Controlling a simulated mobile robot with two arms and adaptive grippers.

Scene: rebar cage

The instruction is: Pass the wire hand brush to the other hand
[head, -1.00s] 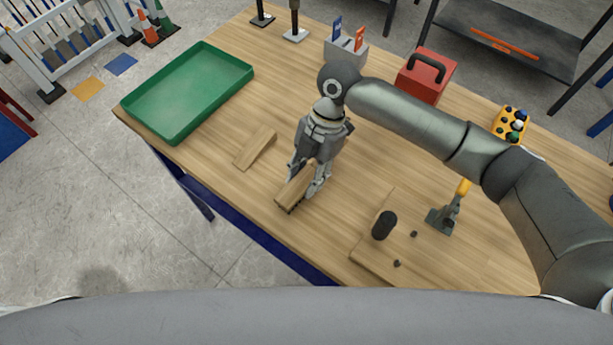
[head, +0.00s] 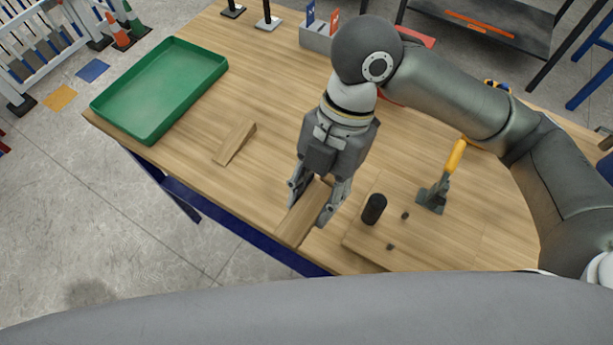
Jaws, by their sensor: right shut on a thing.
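The wire hand brush (head: 298,222) shows as a long wooden block between the fingers of my right gripper (head: 307,212). My right gripper is shut on it, one finger on each side, pointing down near the table's front edge. The brush appears raised above the table, with one end towards me. Its bristles are hidden in this view, and its upper end is partly covered by the gripper. My left gripper is not in view.
A wooden wedge (head: 234,142) lies on the table (head: 265,90) left of the brush. A green tray (head: 160,88) stands at the far left. A black cylinder (head: 374,209), small dark pieces and a yellow-handled tool (head: 441,180) are to the right, by a wooden board (head: 380,247).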

